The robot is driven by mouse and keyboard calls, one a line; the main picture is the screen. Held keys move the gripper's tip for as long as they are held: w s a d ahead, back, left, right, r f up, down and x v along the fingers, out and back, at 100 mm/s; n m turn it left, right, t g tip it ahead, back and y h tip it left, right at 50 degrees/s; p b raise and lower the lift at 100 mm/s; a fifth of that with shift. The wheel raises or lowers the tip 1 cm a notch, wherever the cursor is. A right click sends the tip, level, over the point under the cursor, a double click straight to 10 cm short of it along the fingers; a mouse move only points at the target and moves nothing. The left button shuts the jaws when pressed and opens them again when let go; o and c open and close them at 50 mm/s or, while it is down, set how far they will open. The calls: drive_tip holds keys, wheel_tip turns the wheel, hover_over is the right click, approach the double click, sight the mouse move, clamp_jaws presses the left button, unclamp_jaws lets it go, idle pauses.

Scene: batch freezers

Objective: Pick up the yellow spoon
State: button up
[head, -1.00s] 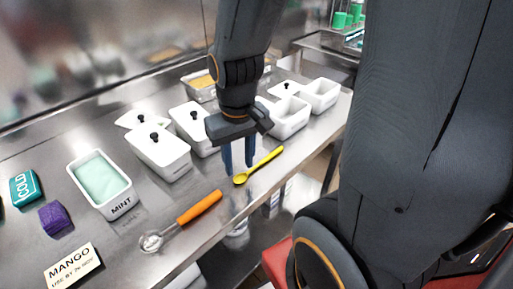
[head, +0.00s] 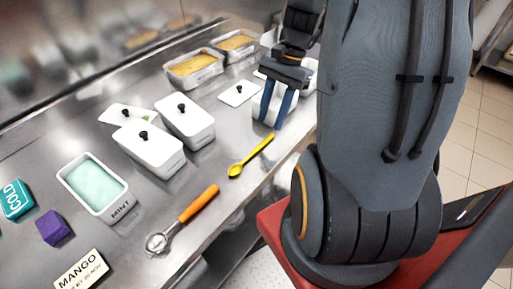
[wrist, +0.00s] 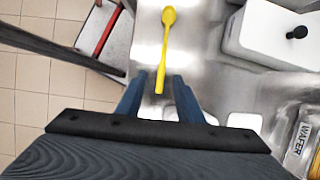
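The yellow spoon (head: 252,154) lies on the steel counter (head: 215,160) near its front edge, bowl toward the lower left in the head view. My gripper (head: 270,124) is open and empty, by the handle end of the spoon. In the wrist view, the spoon (wrist: 166,42) has its bowl at the top. Its handle end shows between the two parted blue fingers of my gripper (wrist: 159,80). The height of the fingertips above the handle is hard to tell.
An orange-handled scoop (head: 186,218) lies nearer on the counter. White lidded tubs (head: 150,152) and a mint tub (head: 120,208) stand behind it. A white container (head: 258,110) is right behind my fingers. A tub labelled WAFER (wrist: 300,138) shows in the wrist view.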

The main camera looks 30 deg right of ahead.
sight(263, 142)
drive_tip(key=shift+w+d+p+x, duration=0.15)
drive_tip(key=shift+p+x, duration=0.15)
drive_tip(key=shift+x, duration=0.9)
drive_tip(key=shift+w+p+x, duration=0.1)
drive_tip(key=shift+p+x, duration=0.25)
drive_tip(key=shift+x, duration=0.85)
drive_tip(key=shift+w+d+p+x, duration=0.15)
drive_tip(key=shift+p+x, duration=0.15)
drive_tip(key=shift+x, duration=0.9)
drive_tip(key=shift+f, duration=0.15)
drive_tip(key=shift+c, duration=0.6)
clamp_jaws()
